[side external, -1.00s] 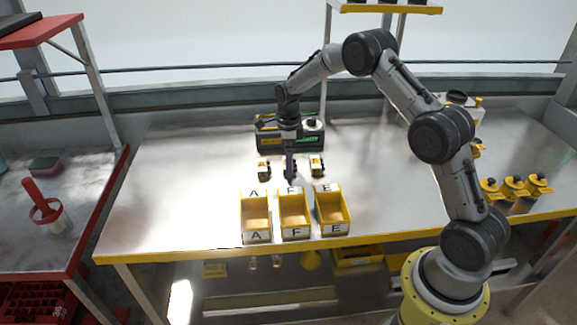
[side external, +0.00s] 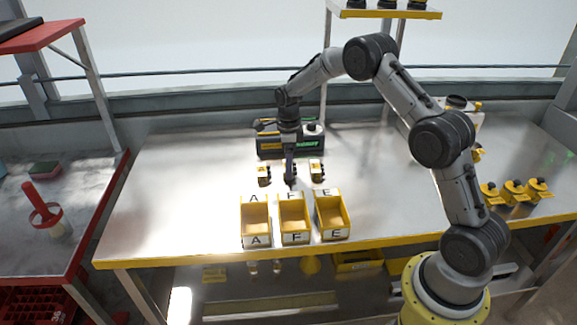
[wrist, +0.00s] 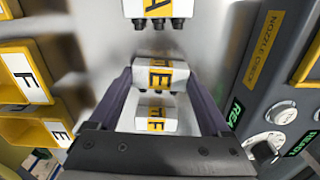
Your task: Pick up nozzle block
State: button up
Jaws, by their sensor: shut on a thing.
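Three small white-and-yellow nozzle blocks show in the wrist view. The top one (wrist: 157,12) has an A-like letter, the middle one (wrist: 160,77) looks like E, and the lower one (wrist: 157,119) looks like F. My gripper (wrist: 158,76) is shut on the middle block, with a dark finger at each side of it. In the side view my gripper (side external: 289,180) points down between the left block (side external: 264,175) and the right block (side external: 317,170). The held block is mostly hidden there. I cannot tell whether it is clear of the table.
Yellow bins A (side external: 256,240), F (side external: 295,237) and E (side external: 335,234) stand in front of the blocks. A dark nozzle check machine (side external: 270,147) stands behind them, close to my gripper. The steel table (side external: 180,190) is clear at the left.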

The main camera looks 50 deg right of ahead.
jog(key=shift+r, duration=0.5)
jog(key=s+a+r, duration=0.4)
jog(key=s+r, duration=0.7)
jog(key=s, duration=0.2)
jog(key=w+a+r+n, duration=0.1)
jog(key=w+a+n, duration=0.2)
jog(key=n, duration=0.9)
jog(key=w+a+n, duration=0.4)
jog(key=a+n, duration=0.2)
jog(key=n, duration=0.6)
jog(key=shift+w+a+r+n, duration=0.2)
jog(key=shift+w+r+n, duration=0.1)
jog(key=shift+r, duration=0.1)
